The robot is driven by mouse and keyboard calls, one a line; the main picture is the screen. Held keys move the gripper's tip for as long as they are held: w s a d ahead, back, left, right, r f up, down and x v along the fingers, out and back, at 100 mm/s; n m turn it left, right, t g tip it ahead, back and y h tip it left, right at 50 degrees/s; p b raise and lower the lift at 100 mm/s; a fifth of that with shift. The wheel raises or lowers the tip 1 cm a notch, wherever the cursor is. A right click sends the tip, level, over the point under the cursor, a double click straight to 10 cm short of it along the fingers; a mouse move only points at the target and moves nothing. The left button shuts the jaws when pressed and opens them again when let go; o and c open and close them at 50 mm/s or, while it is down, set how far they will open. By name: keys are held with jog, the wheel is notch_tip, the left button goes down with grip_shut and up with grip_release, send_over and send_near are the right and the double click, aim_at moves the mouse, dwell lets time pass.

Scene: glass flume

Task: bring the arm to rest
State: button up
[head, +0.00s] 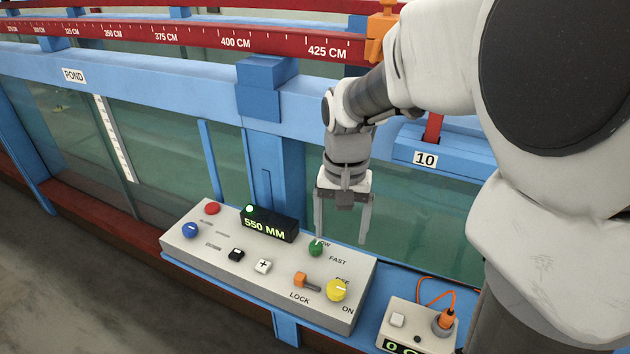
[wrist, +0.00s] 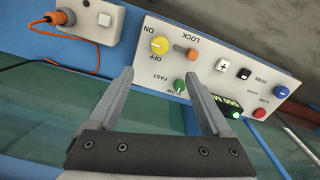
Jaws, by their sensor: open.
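My gripper (head: 342,222) hangs from the arm above the right part of a grey control panel (head: 215,270), its fingers pointing down and spread apart with nothing between them. In the wrist view my gripper (wrist: 166,80) shows two open fingers, with the panel (wrist: 205,60) beyond them. The left finger's tip appears close to the green knob (head: 316,249) in the head view; I cannot tell whether they touch. The green knob also shows between the fingers in the wrist view (wrist: 180,85).
The panel carries a yellow knob (head: 337,290), an orange-tipped lever (head: 301,279), a blue knob (head: 190,230), a red button (head: 212,208) and a display (head: 270,224) reading 550 MM. A smaller box (head: 411,325) with an orange cable stands right. Glass and blue beams rise behind.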

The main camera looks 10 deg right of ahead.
jog(key=s+r+n+t, duration=0.4)
jog(key=s+r, duration=0.4)
jog(key=s, duration=0.5)
jog(key=shift+s+d+r+t, duration=0.2)
jog(key=shift+t, duration=0.6)
